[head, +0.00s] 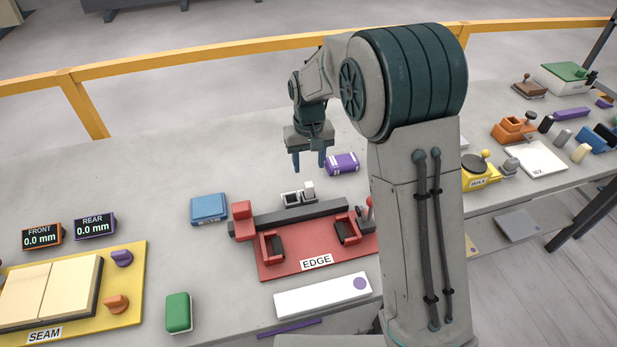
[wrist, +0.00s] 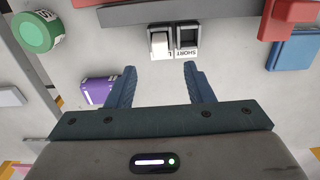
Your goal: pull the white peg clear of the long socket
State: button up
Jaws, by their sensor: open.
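The white peg (head: 309,188) stands in the right-hand socket of a small two-socket block (head: 291,198) behind the red EDGE fixture. In the wrist view the peg (wrist: 159,43) is in the left socket, and the other socket (wrist: 188,37) looks empty and dark. The empty one is labelled SHORT; the label by the peg is mostly cut off, with an L showing. My gripper (head: 308,164) is open and empty, above the bench beyond the block. In the wrist view its fingertips (wrist: 160,68) are apart, with the peg ahead of the gap and not between them.
A purple can (head: 342,163) lies close to the right of my gripper, and a blue box (head: 208,208) sits to the left. The grey bar (head: 290,219) and red EDGE fixture (head: 300,262) are in front of the block. Bench behind the block is mostly clear.

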aim_at(309, 184)
notch_tip(309, 184, down, 9)
jog(key=shift+p, duration=0.7)
jog(key=shift+c, duration=0.4)
grip_shut()
